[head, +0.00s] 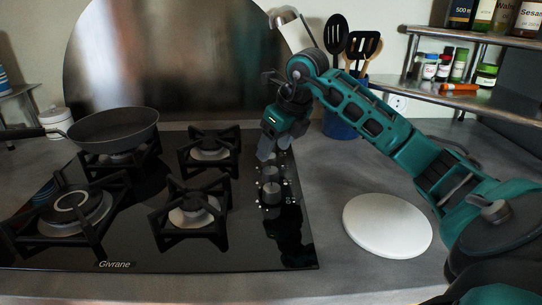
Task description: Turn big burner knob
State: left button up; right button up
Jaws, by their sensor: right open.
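The black glass gas hob (140,255) lies on the counter and carries several burners. The widest burner (78,207) is at its front left, with a ringed cap under a black grate. A column of grey knobs runs along the hob's right side; a knob (271,192) shows clearly in the middle of it. My right gripper (266,152) is open and points down over the upper part of this column. It hides some of the knobs, and I cannot tell whether it touches one. My left gripper is not in view.
A dark frying pan (115,128) sits on the back left burner. A white round board (387,225) lies right of the hob. A blue utensil holder (340,125) stands behind my right arm, beside a spice shelf (480,95). Counter between hob and board is clear.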

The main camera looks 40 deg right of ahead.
aim_at(271, 156)
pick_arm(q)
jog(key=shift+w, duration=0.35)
pick_arm(e)
jog(key=shift+x, duration=1.6)
jog(key=c, duration=1)
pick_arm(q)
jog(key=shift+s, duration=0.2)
